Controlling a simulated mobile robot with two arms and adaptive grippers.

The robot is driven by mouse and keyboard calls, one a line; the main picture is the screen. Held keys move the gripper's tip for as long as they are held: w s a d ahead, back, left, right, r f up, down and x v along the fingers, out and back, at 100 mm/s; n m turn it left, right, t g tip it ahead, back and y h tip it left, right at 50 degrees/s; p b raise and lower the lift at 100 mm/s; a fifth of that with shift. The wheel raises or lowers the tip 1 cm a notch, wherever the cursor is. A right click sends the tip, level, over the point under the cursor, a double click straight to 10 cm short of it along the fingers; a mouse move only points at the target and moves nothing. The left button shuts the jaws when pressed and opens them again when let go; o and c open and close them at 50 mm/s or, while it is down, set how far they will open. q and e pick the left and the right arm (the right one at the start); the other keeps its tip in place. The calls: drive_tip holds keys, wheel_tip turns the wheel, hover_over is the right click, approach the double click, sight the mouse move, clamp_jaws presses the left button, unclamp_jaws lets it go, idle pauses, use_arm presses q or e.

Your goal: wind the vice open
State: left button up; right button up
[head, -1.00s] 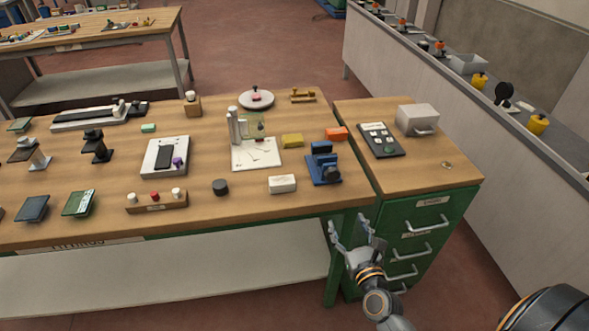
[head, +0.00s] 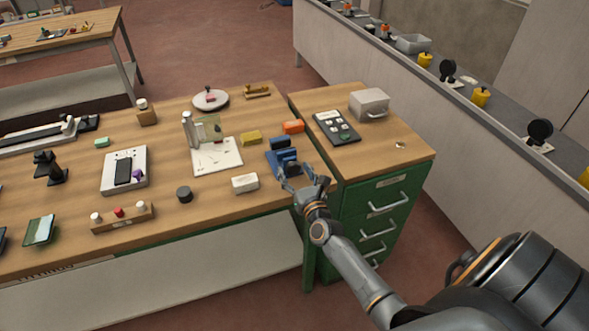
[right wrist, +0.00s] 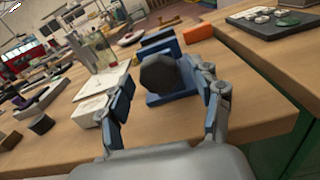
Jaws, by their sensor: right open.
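The blue vice (head: 283,156) stands near the front right corner of the wooden table. My right gripper covers part of it in the head view. In the right wrist view a dark, many-sided knob (right wrist: 160,74) faces me at the front of the vice. The blue vice body (right wrist: 170,97) shows around and below it. My right gripper (head: 303,184) is open at the table's front edge, with its fingers towards the vice. In the right wrist view its fingers stand left and right of the knob, and I see no grip on it. My left gripper is not in view.
A white block (head: 245,183) lies left of the vice, close to the gripper's left finger in the wrist view. An orange block (head: 293,127) and a yellow block (head: 251,138) lie behind. A green drawer cabinet (head: 370,212) stands right of the table.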

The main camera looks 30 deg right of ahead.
drive_tip(key=shift+w, duration=0.3)
drive_tip(key=c, duration=1.2)
drive_tip(key=shift+o, duration=0.2)
drive_tip(key=shift+n, duration=0.3)
